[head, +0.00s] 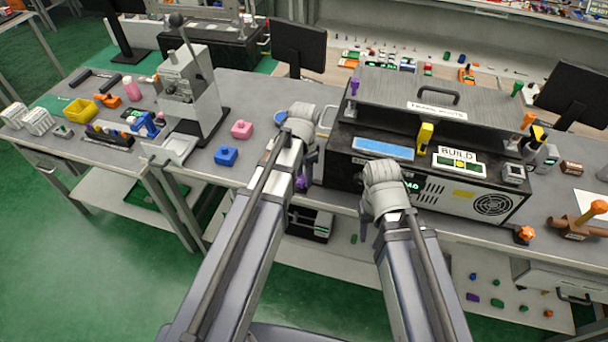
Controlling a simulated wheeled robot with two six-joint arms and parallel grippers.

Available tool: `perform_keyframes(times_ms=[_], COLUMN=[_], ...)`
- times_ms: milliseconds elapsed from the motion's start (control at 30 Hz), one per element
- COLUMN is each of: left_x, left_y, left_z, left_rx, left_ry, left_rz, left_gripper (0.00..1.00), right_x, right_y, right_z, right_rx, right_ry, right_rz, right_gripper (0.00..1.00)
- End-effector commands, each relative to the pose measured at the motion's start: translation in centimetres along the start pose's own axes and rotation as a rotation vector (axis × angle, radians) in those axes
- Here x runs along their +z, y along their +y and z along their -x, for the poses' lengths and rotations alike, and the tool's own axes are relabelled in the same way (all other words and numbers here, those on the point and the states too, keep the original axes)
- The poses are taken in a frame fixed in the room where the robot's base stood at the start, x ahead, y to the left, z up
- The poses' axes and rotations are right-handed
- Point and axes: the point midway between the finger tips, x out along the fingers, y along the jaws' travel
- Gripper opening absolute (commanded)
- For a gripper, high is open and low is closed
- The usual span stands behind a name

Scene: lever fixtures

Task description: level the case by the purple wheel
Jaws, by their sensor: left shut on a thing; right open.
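The case (337,142) is a long dark box with a grey lid, a top handle and a BUILD sign, right of centre. The purple wheel (302,183) shows as a small purple patch at the case's lower left front corner, mostly hidden by my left arm. My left gripper (306,172) is shut at the wheel, its fingertips largely hidden. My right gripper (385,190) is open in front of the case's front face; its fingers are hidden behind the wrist. I cannot tell from this view whether the case is level.
A grey lever press (190,85) stands on the bench to the left, with pink (242,130) and blue (226,155) blocks beside it. A yellow bin (80,109) is at far left. A brown fixture with an orange knob (598,207) is at the right edge.

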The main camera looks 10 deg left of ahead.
Motion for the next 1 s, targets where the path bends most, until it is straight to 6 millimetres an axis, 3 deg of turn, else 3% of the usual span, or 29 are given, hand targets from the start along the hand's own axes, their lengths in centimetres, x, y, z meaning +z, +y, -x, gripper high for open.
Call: perform_keyframes(times_ms=[400,433,700,1000], left_x=[0.03,0.03,0.02,0.00], left_y=[0.03,0.03,0.02,0.01], left_z=[-0.01,-0.01,-0.01,0.17], left_rx=[0.000,0.000,0.000,0.000], left_ry=[-0.001,-0.001,0.000,0.000], left_rz=[-0.005,-0.005,-0.005,-0.004], left_gripper=[0.00,0.45,0.73,0.73], right_x=[0.00,0.00,0.00,0.01], right_y=[0.00,0.00,0.00,0.02], right_z=[-0.01,-0.01,-0.01,0.17], right_rx=[0.000,0.000,0.000,0.000], right_ry=[0.000,0.000,0.000,0.000], right_rz=[0.000,0.000,0.000,0.000], right_gripper=[0.50,0.50,0.50,0.50])
